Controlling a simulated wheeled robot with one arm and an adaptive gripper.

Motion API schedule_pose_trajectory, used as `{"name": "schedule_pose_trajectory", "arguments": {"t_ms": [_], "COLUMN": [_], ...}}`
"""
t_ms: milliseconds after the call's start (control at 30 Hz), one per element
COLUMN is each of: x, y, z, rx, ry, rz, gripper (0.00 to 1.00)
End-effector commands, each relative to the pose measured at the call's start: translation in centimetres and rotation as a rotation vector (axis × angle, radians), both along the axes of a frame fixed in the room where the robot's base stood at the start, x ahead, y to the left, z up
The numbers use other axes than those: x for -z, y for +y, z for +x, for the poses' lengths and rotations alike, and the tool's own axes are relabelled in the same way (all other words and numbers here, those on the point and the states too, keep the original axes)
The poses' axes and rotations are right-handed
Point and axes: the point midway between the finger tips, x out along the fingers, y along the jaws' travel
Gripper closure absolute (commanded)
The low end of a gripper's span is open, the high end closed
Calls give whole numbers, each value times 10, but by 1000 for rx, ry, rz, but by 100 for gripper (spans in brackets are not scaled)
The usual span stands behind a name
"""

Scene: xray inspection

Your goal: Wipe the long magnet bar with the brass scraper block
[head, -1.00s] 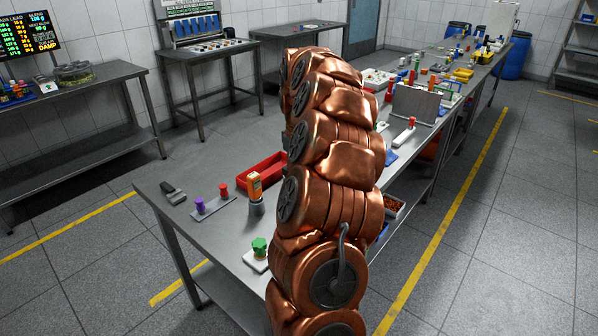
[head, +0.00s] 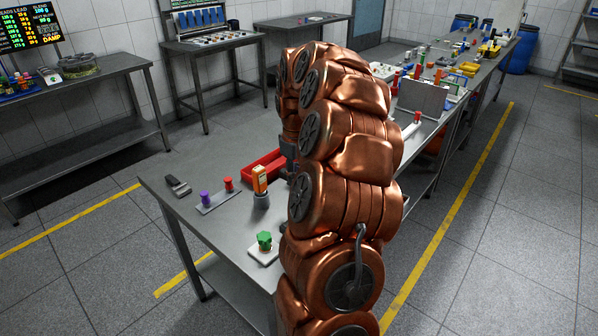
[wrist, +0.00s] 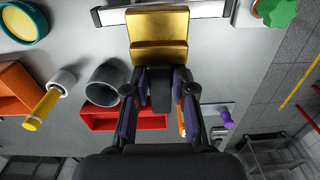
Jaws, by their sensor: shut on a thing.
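My gripper (wrist: 160,88) shows in the wrist view, its dark fingers shut on the brass scraper block (wrist: 158,30). The block is a gold, stepped piece at the top middle. A long silver bar with dark end pieces, which looks like the magnet bar (wrist: 112,16), runs across the top edge behind the block. The block covers its middle, and I cannot tell whether the two touch. In the head view my copper arm hides the block and the bar, and the fingers cannot be made out.
A red tray (head: 262,164) lies on the steel table (head: 225,232), near an orange device (head: 260,180), a green knob (head: 264,241), and red (head: 228,184) and purple (head: 206,199) knobs. In the wrist view, a grey cup (wrist: 104,84) and an orange bin (wrist: 14,92) stand left.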

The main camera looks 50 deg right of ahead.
Motion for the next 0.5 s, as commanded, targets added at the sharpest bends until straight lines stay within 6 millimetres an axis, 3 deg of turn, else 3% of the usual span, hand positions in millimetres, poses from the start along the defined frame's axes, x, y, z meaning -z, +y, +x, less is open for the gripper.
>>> {"name": "schedule_pose_trajectory", "arguments": {"t_ms": [500], "x": [48], "y": [-3], "z": [-3], "rx": [6], "ry": [2], "rz": [2], "gripper": [100]}}
